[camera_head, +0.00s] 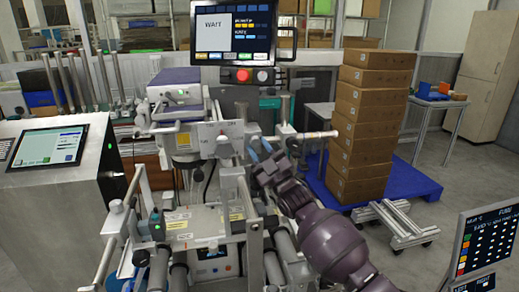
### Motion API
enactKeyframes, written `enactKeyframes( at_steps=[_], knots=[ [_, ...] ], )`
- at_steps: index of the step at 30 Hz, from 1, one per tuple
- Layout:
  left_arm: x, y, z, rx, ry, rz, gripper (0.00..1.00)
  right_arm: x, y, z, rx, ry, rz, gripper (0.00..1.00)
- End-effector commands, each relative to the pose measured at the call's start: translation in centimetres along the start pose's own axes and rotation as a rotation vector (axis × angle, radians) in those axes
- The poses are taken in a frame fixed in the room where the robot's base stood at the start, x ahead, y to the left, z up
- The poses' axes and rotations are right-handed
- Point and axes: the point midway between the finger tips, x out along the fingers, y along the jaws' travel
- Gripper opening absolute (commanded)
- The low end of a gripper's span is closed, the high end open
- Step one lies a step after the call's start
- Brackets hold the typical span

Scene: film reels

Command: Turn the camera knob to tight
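My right gripper (260,151) reaches in from the lower right, at the right side of the machine's middle. The machine's upper unit (177,92) is a pale box with a purple top, above a white housing (205,138). A small grey knob-like part (223,147) sits on the front of that housing, left of the fingertips and apart from them. I cannot tell for certain whether it is the camera knob, nor its setting. My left gripper is not in view.
A monitor reading "WAIT" (233,30) hangs above the machine, with a red button (243,75) below it. A tilted touchscreen (48,146) stands at left. Stacked cardboard boxes (368,120) stand on a blue pallet (425,185). Another screen (484,243) is at lower right.

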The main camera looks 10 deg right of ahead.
Motion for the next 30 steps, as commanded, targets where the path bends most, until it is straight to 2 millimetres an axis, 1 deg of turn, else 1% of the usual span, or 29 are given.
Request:
enactKeyframes(
  at_steps=[1, 5, 13, 16, 20, 27, 30],
  knots=[
    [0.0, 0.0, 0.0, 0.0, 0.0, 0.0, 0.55, 0.1, 0.0, -0.1, 0.0, 0.001, 0.0, 0.37],
    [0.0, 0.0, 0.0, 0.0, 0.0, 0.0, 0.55, 0.1, 0.0, -0.1, 0.0, 0.001, 0.0, 0.57],
    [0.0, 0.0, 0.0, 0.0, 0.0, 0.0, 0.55, 0.0, 0.0, 0.0, -0.001, 0.001, 0.0, 0.57],
    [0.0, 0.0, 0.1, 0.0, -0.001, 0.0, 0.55, -0.5, 0.0, 0.0, -0.001, 0.0, -0.001, 0.57],
    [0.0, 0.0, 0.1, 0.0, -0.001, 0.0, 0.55, -2.1, 0.0, 0.1, -0.001, -0.002, -0.001, 0.57],
    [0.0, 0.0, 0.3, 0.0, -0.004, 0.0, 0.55, -6.6, 0.0, 0.1, 0.0, -0.002, -0.001, 0.57],
    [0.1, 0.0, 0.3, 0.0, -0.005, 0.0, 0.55, -8.2, 0.0, 0.1, 0.0, -0.002, -0.001, 0.57]
  ],
)
